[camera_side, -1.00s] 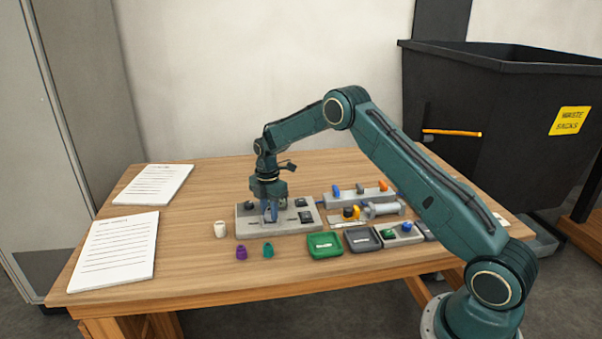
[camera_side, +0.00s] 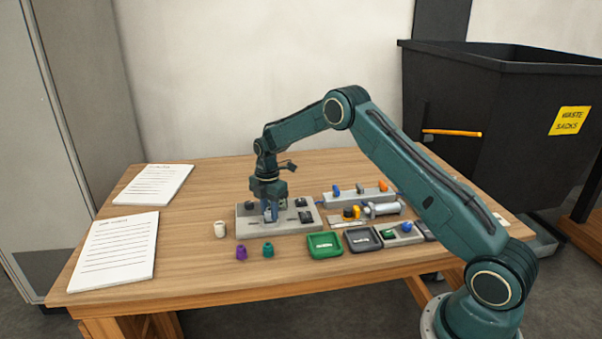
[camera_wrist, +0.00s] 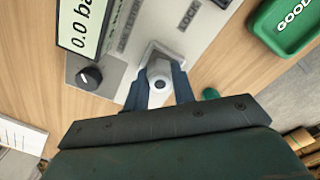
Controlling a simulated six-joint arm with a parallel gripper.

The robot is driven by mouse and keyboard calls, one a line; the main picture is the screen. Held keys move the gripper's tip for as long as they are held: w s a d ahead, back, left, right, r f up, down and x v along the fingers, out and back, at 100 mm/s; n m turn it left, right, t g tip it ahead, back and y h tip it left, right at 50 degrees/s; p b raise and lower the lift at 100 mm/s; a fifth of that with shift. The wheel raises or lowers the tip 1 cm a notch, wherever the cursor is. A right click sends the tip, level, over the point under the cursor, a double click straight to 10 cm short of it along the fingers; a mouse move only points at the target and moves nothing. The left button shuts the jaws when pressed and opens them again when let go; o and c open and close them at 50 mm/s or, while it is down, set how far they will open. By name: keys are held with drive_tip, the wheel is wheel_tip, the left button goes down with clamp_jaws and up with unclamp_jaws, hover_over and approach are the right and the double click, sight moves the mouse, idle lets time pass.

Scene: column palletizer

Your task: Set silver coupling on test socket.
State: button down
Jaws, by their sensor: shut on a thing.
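My gripper (camera_side: 270,212) is shut on the silver coupling (camera_wrist: 160,82), which shows as a grey round piece with a dark centre between the two blue fingers in the wrist view. The fingers hold it at the test socket (camera_wrist: 163,52), a raised grey block on the grey test panel (camera_side: 249,226). The fingers hide the coupling in the side view. I cannot tell whether the coupling touches the socket or is fully seated.
A green tray (camera_side: 325,245) and a dark tray (camera_side: 363,240) lie to the right. Papers (camera_side: 115,252) lie at left.

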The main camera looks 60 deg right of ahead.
drive_tip(key=shift+f, duration=0.3)
idle(0.5)
drive_tip(key=shift+r, duration=0.8)
idle(0.3)
drive_tip(key=shift+f, duration=0.8)
idle(1.1)
drive_tip(key=shift+r, duration=0.85)
drive_tip(key=shift+f, duration=0.85)
idle(1.3)
drive_tip(key=c, duration=1.5)
unclamp_jaws()
drive_tip(key=shift+o, duration=0.2)
drive_tip(key=shift+r, duration=0.15)
